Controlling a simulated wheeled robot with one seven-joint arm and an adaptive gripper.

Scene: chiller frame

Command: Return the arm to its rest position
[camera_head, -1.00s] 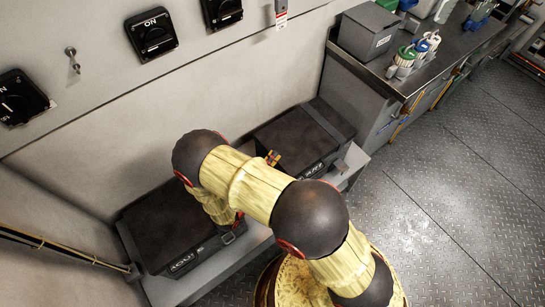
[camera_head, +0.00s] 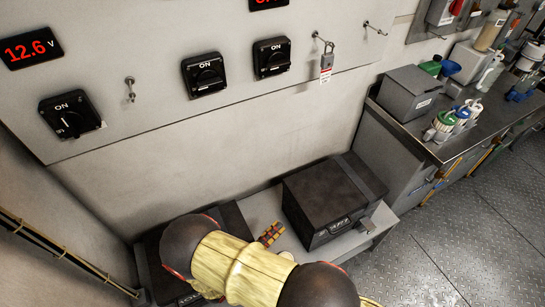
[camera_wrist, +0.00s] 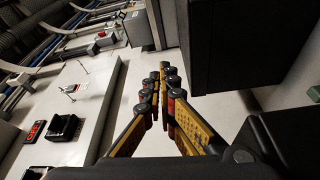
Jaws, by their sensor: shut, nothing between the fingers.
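My arm (camera_head: 250,275), pale yellow with dark round joints, comes up from the bottom of the head view, bent low in front of the wall. The fingers of my gripper (camera_head: 270,233) show just past the arm, over the grey ledge between two black boxes. In the wrist view my gripper (camera_wrist: 165,68) has its yellow and black fingers meeting at the tips, shut and empty. The rest of the gripper is hidden behind the arm in the head view.
One black box (camera_head: 325,200) stands right of the fingers; another (camera_head: 150,262) is partly behind my arm. The wall panel holds black ON switches (camera_head: 72,115) and a hanging padlock (camera_head: 327,62). A metal counter (camera_head: 400,122) stands at right. The floor (camera_head: 440,240) there is clear.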

